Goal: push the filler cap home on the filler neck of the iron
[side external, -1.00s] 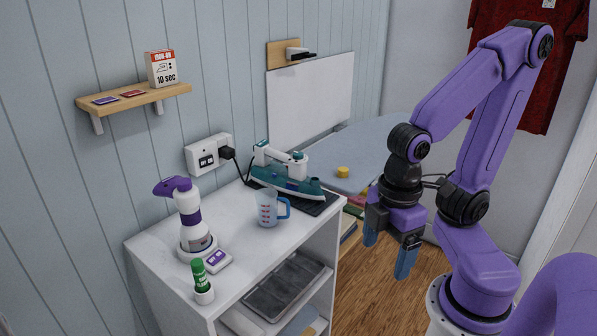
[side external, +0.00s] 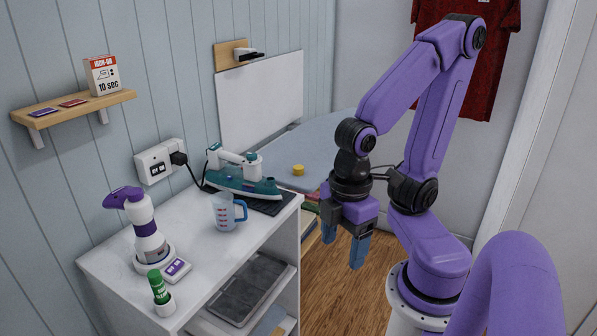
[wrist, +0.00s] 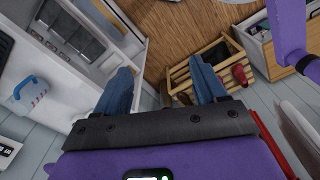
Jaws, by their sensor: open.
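The teal and white iron (side external: 235,178) stands on a dark mat at the back of the white cabinet top in the side view. A filler neck and cap on it are too small to make out for sure. A small yellow round piece (side external: 298,170) lies on the pale blue ironing board; I cannot tell whether it is the filler cap. My gripper (side external: 346,245) is open and empty, pointing down in front of the cabinet's right side, well apart from the iron. In the wrist view my blue fingers (wrist: 162,88) are spread with nothing between them; the iron is not seen there.
A measuring jug (side external: 227,212) stands just in front of the iron. A spray bottle (side external: 146,230) and green-capped stick (side external: 159,291) stand nearer the front. A wooden crate (wrist: 178,78) is on the floor. The ironing board (side external: 340,128) extends behind my arm.

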